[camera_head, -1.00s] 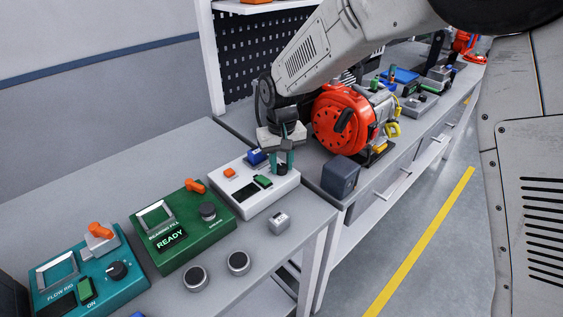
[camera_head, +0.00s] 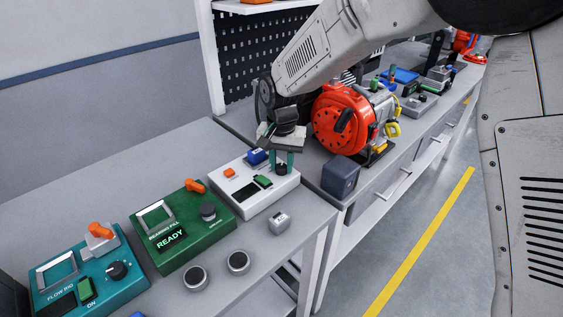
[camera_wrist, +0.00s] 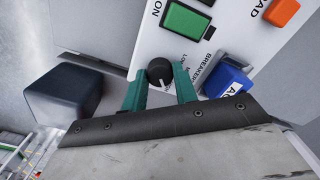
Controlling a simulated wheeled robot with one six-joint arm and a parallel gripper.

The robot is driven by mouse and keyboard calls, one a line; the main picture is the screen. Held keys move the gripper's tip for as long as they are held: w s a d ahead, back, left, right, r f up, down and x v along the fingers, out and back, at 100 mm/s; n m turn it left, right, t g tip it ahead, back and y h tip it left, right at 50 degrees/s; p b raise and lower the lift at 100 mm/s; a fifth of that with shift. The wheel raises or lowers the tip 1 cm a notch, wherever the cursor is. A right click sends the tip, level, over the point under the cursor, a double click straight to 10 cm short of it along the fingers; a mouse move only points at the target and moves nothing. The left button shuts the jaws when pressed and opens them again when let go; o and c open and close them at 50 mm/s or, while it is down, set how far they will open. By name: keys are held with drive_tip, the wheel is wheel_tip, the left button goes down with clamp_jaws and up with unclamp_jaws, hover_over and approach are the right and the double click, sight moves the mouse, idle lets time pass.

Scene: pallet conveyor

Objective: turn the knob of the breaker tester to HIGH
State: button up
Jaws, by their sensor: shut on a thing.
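The breaker tester (camera_head: 247,203) is a white box on the near bench, with a green switch (camera_head: 263,181), an orange button (camera_head: 230,172) and a blue part (camera_head: 257,156). Its black round knob (camera_wrist: 160,72) sits between the teal fingers of my gripper (camera_wrist: 160,84) in the wrist view. My gripper (camera_head: 283,163) is shut on the knob from above. A white pointer line shows on the knob. The printed words beside it are partly hidden by the fingers, so I cannot read which setting it points to.
A dark grey block (camera_head: 340,177) stands right of the tester, close to my gripper in the wrist view (camera_wrist: 62,95). A red machine (camera_head: 343,120) stands behind it. The green bearing box (camera_head: 215,232) and teal flow rig (camera_head: 125,270) are to the left.

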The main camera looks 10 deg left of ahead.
sight(282, 166)
idle(0.3)
drive_tip(key=o, duration=1)
drive_tip(key=shift+c, duration=0.2)
drive_tip(key=shift+r, duration=0.1)
wheel_tip(282, 166, up, 8)
drive_tip(key=shift+f, duration=0.15)
